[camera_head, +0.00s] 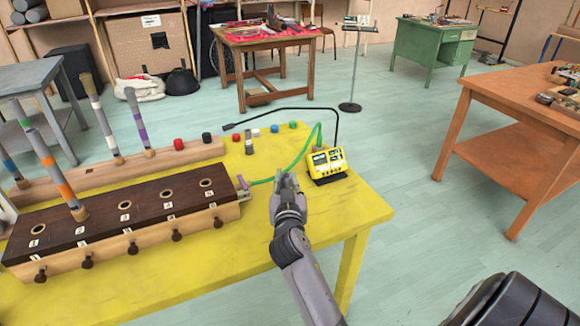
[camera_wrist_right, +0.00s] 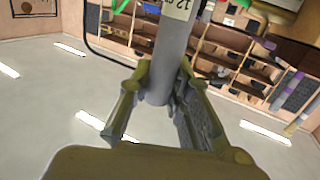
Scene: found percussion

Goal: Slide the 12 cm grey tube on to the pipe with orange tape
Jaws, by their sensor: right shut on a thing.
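My right gripper (camera_head: 287,184) is above the yellow table, right of the dark wooden box. In the right wrist view, my right gripper (camera_wrist_right: 160,92) is shut on the grey tube (camera_wrist_right: 170,55), which carries a pale label reading 12. In the head view I cannot make out the tube at the gripper. My left gripper is not in view.
The dark box (camera_head: 145,195) has several open holes along its top. Other taped pipes (camera_head: 103,125) stand in a wooden rack behind it. A yellow meter (camera_head: 325,162) with a green cable stands right of my gripper. Small coloured caps (camera_head: 179,144) and a short grey piece (camera_head: 249,146) are at the back.

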